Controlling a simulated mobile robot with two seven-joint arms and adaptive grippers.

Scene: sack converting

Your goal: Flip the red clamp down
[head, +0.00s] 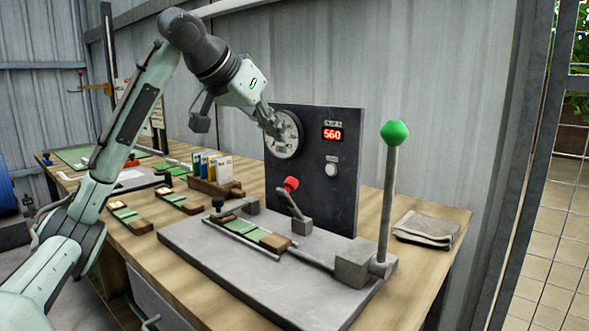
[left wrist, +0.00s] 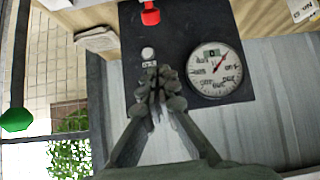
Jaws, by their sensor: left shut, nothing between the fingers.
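The red clamp (head: 291,184) is a red knob on a short grey lever, tilted up from a small block on the grey base plate (head: 205,251). Its red knob also shows at the top of the left wrist view (left wrist: 150,14). My left gripper (head: 277,131) is shut and empty, in front of the dial on the dark panel, above the clamp and apart from it. In the left wrist view its closed fingertips (left wrist: 158,82) show over the panel, beside the dial. My right gripper is not in view.
The dark panel (head: 318,200) carries a dial, a red 560 display and a pale button. A tall lever with a green knob (head: 395,133) stands at the right. A green strip piece (head: 243,229) lies on the plate. A folded cloth (head: 427,229) lies at the right.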

